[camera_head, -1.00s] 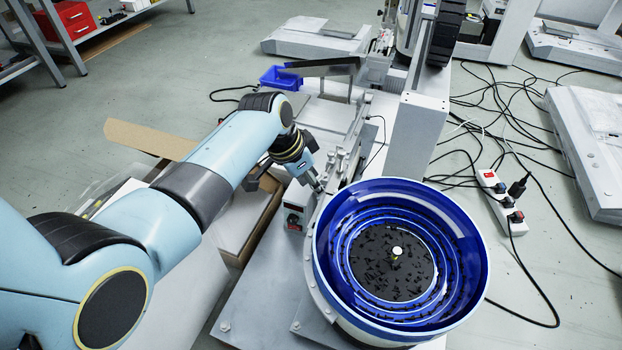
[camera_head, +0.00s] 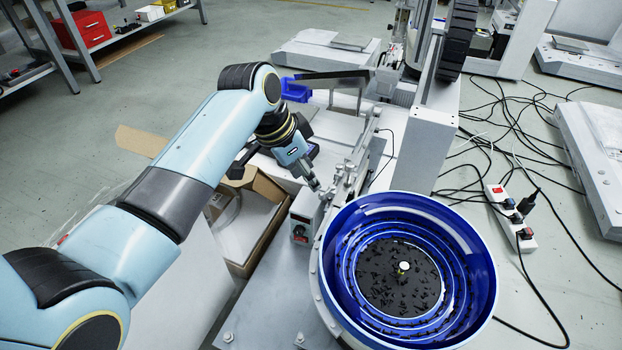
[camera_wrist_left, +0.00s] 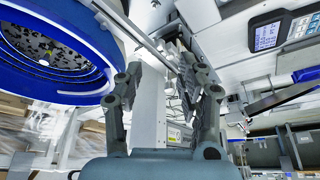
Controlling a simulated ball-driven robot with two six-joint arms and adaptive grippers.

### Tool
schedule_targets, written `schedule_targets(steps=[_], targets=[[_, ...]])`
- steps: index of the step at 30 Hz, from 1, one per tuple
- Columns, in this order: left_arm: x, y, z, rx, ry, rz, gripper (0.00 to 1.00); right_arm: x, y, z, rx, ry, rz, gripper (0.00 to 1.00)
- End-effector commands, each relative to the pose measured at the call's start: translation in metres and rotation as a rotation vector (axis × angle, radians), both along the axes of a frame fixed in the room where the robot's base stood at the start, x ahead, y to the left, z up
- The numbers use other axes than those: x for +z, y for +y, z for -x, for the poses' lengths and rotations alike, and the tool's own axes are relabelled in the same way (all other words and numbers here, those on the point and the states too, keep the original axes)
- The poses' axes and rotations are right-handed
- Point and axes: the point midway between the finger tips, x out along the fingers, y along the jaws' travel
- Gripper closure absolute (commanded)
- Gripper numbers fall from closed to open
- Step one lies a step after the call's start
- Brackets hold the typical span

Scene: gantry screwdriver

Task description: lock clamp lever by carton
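My left arm reaches in from the left in the head view, and its gripper (camera_head: 314,184) points down and right at a row of small metal clamp parts (camera_head: 343,182) along the machine rail. Which of them is the clamp lever I cannot tell. In the left wrist view the two fingers of the gripper (camera_wrist_left: 172,92) are spread apart, with machine parts behind the gap and nothing clearly held. The open brown carton (camera_head: 243,262) stands left of the rail, partly behind my arm. My right gripper is not in view.
A blue bowl feeder (camera_head: 487,262) with dark small parts stands close right of the gripper; it also shows in the left wrist view (camera_wrist_left: 96,28). A grey control box (camera_head: 301,228) sits between carton and bowl. A grey column (camera_head: 426,150) rises behind. Cables and a power strip (camera_head: 510,217) lie on the right floor.

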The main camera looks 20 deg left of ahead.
Motion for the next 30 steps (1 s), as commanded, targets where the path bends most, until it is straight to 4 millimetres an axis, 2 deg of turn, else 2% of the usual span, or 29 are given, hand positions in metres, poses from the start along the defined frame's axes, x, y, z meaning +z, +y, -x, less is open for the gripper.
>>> schedule_targets(steps=[11,15,17,20,23,26,30], targets=[[0.001,0.000,0.001,0.030,0.009,0.013,0.61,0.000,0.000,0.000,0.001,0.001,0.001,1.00],[-0.008,-0.019,0.011,0.236,0.139,0.196,0.61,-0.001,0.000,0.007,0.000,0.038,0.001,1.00],[-0.012,-0.019,0.014,0.368,0.242,0.305,0.61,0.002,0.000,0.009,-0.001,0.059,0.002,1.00],[-0.011,-0.005,0.013,0.586,0.421,0.464,0.61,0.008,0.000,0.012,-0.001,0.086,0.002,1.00],[-0.002,0.020,0.005,0.736,0.543,0.563,0.61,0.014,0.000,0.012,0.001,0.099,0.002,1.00],[0.007,0.047,-0.005,0.769,0.550,0.576,0.61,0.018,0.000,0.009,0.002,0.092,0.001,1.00],[0.005,0.048,-0.011,0.768,0.536,0.570,0.61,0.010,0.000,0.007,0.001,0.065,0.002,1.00]])
